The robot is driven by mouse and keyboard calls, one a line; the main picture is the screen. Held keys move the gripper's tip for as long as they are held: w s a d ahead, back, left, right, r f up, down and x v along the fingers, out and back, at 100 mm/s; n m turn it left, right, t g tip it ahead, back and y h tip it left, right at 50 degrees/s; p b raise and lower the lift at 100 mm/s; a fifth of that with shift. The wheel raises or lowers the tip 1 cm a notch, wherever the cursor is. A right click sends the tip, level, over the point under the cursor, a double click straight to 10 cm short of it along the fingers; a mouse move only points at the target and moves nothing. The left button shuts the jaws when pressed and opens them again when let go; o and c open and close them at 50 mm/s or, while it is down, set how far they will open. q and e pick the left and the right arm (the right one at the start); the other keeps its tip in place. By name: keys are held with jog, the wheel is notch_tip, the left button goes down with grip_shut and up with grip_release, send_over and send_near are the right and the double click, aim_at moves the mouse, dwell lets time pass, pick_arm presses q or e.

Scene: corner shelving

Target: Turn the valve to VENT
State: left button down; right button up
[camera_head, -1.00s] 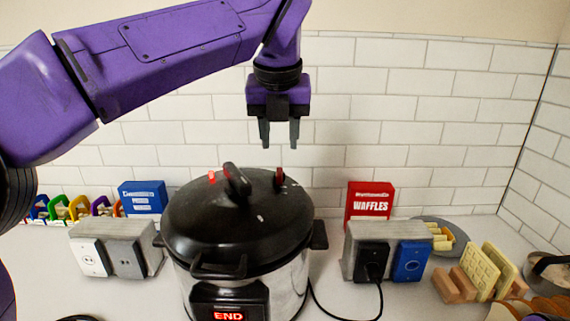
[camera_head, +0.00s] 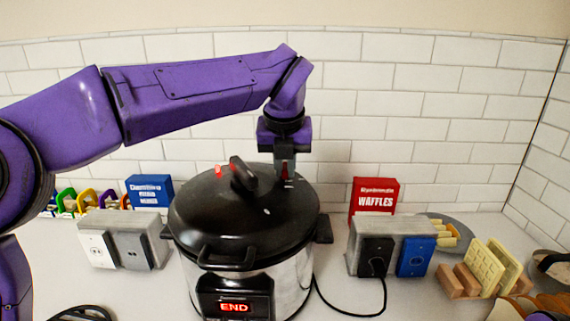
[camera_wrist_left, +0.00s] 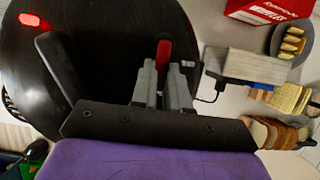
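The pressure cooker (camera_head: 240,225) stands on the counter with its black lid on. A red valve lever (camera_head: 287,170) sits on the far right of the lid; it also shows in the left wrist view (camera_wrist_left: 164,53). My left gripper (camera_head: 284,174) points down at the valve, its two grey fingers (camera_wrist_left: 162,82) close together with the red lever between them. They look shut on it, and the fingers hide part of it. A red mark (camera_head: 218,171) and a small white mark (camera_head: 267,211) are on the lid; their lettering is too small to read. My right gripper is out of view.
The black lid handle (camera_head: 243,174) rises left of the valve. Outlet boxes (camera_head: 140,222) (camera_head: 402,224) flank the cooker, with a black cord on the right. A blue box (camera_head: 150,191), a red waffle box (camera_head: 374,197) and a tiled wall stand behind.

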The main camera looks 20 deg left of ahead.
pick_arm(q)
jog(key=shift+d+n, duration=0.1)
jog(key=shift+n, duration=0.2)
jog(key=shift+w+d+r+n+y, duration=0.1)
jog(key=shift+w+d+n+y, duration=0.1)
jog(key=shift+n+y, duration=0.3)
jog(key=n, duration=0.2)
jog(key=shift+w+d+n+g+y+p, duration=0.2)
jog(key=shift+d+n+g+y+p, duration=0.1)
jog(key=shift+d+n+p, duration=0.1)
jog(key=n, duration=0.1)
jog(key=n+p, duration=0.1)
jog(key=n+y, duration=0.1)
jog(key=shift+w+d+r+g, duration=0.1)
jog(key=shift+w+d+g, duration=0.2)
jog(key=shift+w+g, duration=0.1)
jog(key=shift+w+d+n+g+p, duration=0.1)
jog(key=shift+w+n+g+p, duration=0.1)
jog(key=shift+n+p, duration=0.35)
jog(key=shift+w+d+n+g+p, duration=0.1)
jog(key=shift+n+g+p, duration=0.15)
jog(key=shift+n, duration=0.4)
jog(key=c, duration=1.1)
grip_release()
